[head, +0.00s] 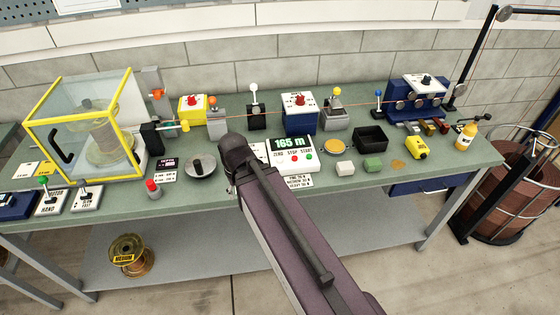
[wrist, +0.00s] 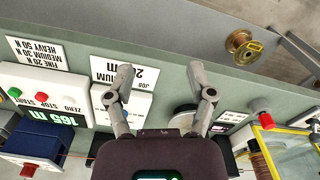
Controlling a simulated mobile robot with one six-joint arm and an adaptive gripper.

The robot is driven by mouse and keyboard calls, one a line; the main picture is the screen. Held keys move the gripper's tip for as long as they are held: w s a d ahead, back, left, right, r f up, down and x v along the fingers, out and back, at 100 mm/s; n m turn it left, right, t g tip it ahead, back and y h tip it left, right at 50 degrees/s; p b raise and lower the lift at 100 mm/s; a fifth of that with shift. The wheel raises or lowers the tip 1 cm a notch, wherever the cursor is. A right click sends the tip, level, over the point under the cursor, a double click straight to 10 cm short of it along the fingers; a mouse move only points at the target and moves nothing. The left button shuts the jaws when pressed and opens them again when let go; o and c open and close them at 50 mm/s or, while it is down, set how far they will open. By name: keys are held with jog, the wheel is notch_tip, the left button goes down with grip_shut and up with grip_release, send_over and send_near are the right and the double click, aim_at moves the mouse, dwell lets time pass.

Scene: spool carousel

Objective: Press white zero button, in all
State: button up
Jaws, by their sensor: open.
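The counter box (head: 290,152) stands on the bench, with a display reading 165 m and the labels ZERO, STOP and START. The box also shows upside down at the left of the wrist view (wrist: 48,98). Its white zero button (wrist: 69,101) sits by the ZERO label, beside the red stop button (wrist: 42,97) and the green start button (wrist: 15,92). In the head view my arm passes close to the box's left side. My gripper (wrist: 160,73) is open and empty, with fingers spread above the bench, off to the zero button's side.
A job card (wrist: 135,75) lies under my gripper. A dark round knob (head: 200,165) and a red-topped button (head: 152,187) stand left of my arm. A yellow-framed clear guard (head: 80,125) is further left.

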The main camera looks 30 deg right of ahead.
grip_shut()
dwell(1.1)
